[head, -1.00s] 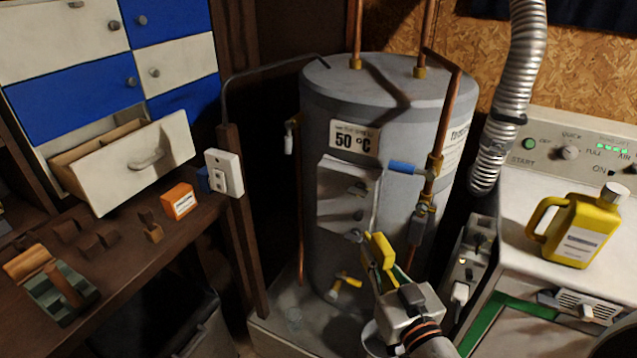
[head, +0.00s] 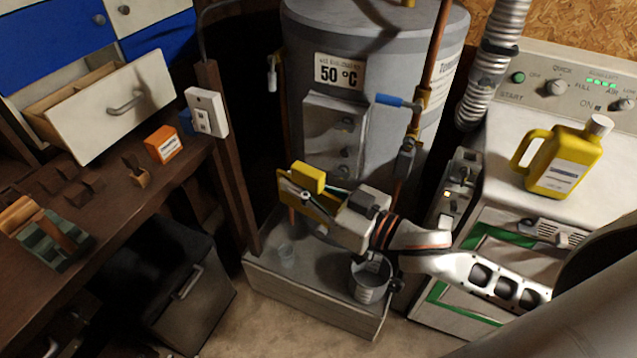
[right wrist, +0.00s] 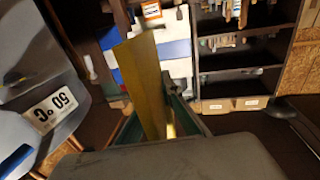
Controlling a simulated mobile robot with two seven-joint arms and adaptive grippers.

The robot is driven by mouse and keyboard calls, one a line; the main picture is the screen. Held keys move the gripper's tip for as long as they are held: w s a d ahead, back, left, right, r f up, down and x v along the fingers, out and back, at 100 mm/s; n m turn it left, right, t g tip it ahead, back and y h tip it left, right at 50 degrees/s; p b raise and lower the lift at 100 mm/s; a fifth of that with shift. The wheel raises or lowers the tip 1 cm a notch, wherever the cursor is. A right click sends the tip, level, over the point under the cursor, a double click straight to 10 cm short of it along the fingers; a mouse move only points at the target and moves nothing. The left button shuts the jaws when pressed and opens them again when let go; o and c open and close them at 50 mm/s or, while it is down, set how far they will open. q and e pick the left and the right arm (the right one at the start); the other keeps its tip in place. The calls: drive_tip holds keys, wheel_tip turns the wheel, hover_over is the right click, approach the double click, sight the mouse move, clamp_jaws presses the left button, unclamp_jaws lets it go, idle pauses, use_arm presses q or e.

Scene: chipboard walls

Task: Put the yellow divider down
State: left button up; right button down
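The yellow divider (head: 300,205) is a flat panel held at the tip of my right gripper (head: 325,199), in the middle of the head view. A brighter yellow block-like part (head: 307,177) shows at its upper side; I cannot tell whether it belongs to the divider. In the right wrist view the divider (right wrist: 146,85) stands up between the green-edged fingers, which are shut on it. The divider is in the air, in front of the grey tank and above its low plinth. My left gripper is not in view.
An open drawer (head: 110,110) juts out at left above the workbench (head: 115,200). A yellow jug (head: 562,160) stands on the washer at right.

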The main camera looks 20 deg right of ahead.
drive_tip(key=w+a+r+n+g+y, duration=0.1)
drive_tip(key=a+r+n+g+y, duration=0.1)
drive_tip(key=a+n+g+y, duration=0.3)
drive_tip(key=shift+a+g, duration=0.6)
drive_tip(key=shift+a, duration=1.4)
drive_tip(key=shift+r, duration=0.15)
drive_tip(key=shift+n+g+y, duration=0.3)
